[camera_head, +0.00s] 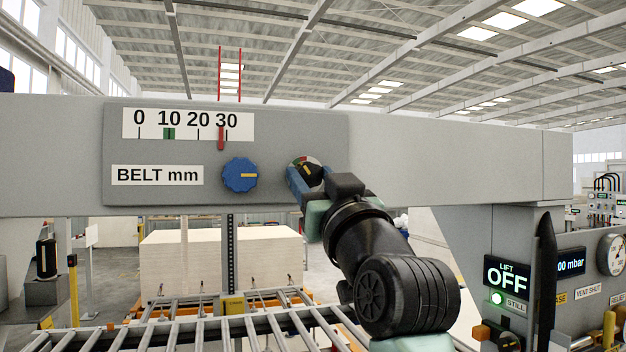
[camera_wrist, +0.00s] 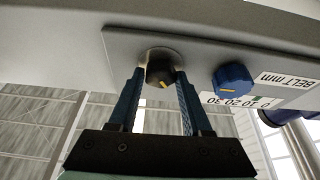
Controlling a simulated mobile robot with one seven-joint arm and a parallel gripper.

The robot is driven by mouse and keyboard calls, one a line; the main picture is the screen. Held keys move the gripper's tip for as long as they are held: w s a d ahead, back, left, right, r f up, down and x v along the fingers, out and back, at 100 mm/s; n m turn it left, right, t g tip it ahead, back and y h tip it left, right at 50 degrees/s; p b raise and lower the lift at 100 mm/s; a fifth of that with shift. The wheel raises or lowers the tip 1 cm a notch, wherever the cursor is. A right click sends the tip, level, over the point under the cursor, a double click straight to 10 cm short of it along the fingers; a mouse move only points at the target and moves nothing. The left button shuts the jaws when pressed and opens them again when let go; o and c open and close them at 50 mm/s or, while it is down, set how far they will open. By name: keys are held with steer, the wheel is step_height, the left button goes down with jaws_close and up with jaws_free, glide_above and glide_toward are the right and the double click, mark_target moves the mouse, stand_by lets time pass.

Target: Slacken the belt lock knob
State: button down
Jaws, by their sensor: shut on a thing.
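The belt lock knob appears to be the small black knob (camera_head: 312,174) with a yellow pointer line, set on a round plate with red and green marks on the grey panel. No label for it is readable. It also shows in the wrist view (camera_wrist: 159,74). My gripper (camera_head: 301,177) reaches it from below right, its blue fingers on either side of the knob and shut on it. In the wrist view my gripper (camera_wrist: 162,75) has one finger at each side. The fingers and wrist hide part of the dial plate.
A blue scalloped knob (camera_head: 240,175) sits close left on the panel, its yellow line level. Above it, the belt scale (camera_head: 188,124) has a red pointer (camera_head: 221,138) just short of 30 and a green mark at 10. A lift panel (camera_head: 507,275) reads OFF at right.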

steer(key=shift+f+n, duration=0.15)
steer(key=shift+n, duration=0.15)
steer(key=n+g+y+b, duration=0.1)
steer(key=n+b, duration=0.2)
steer(key=shift+d+n+y, duration=0.1)
steer(key=shift+n+y, duration=0.2)
steer(key=shift+y, duration=0.1)
steer(key=shift+n+g+y+b, duration=0.3)
steer(key=shift+n+g+y, duration=0.25)
steer(key=shift+n, duration=0.85)
steer(key=shift+n+g+y+b, duration=0.3)
steer(key=shift+n+y, duration=0.35)
steer(key=shift+n, duration=1.05)
steer(key=shift+c, duration=1.7)
jaws_free()
